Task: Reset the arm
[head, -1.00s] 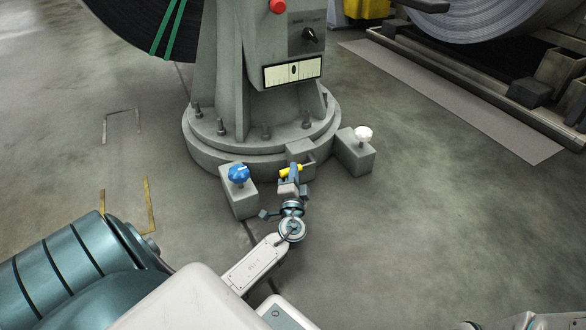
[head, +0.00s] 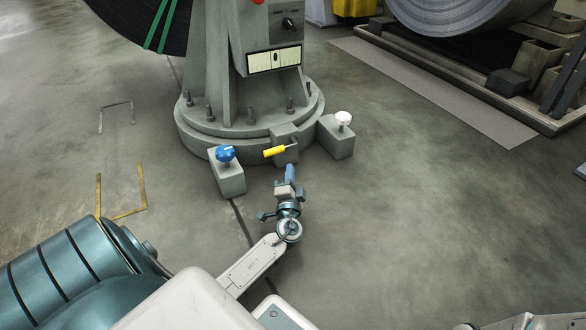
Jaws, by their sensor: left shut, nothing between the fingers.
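My left gripper (head: 290,174) is in the head view, at the end of my left arm (head: 252,265) that comes in from the lower left. Its blue fingers are shut with nothing between them. It is just in front of and below a yellow-handled lever (head: 274,151) on the grey machine base, with a gap of floor between them. The lever lies roughly sideways at the front of the base. My right gripper is not in the picture.
A blue knob (head: 225,154) on a grey block stands left of the lever, a white knob (head: 343,118) on another block right of it. The round machine base (head: 240,128) is behind. A steel coil (head: 455,12) is at the upper right. The floor right of my gripper is clear.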

